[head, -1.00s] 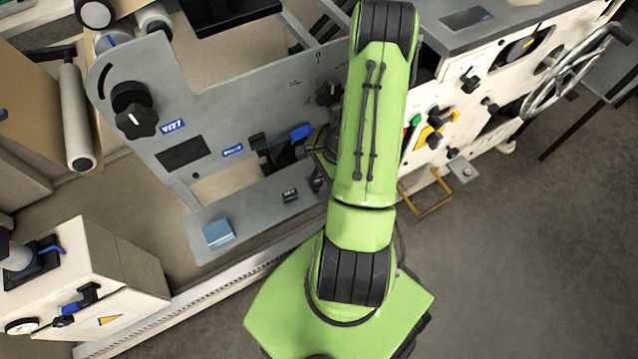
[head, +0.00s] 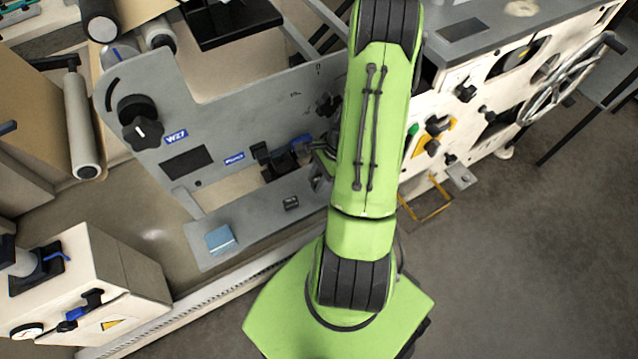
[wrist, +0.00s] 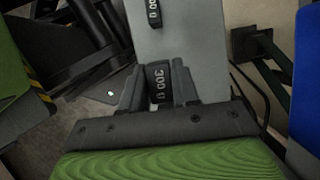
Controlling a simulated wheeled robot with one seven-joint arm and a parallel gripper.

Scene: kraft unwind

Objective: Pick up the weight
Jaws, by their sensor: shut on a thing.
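A small dark block-shaped weight marked 300 g (wrist: 158,84) sits between the fingers of my gripper (wrist: 158,92) in the wrist view. The fingers are shut on its two sides. Behind it is the grey shelf (wrist: 175,45), and whether the weight touches the shelf I cannot tell. A second dark weight with a white label (wrist: 153,13) lies on the shelf farther off; it also shows in the head view (head: 291,203). In the head view my green arm hides most of my gripper and the held weight.
A grey upright panel (head: 235,125) with a black knob (head: 140,122) stands behind the shelf. A white machine with a handwheel (head: 570,80) is at right. The floor at lower right is clear.

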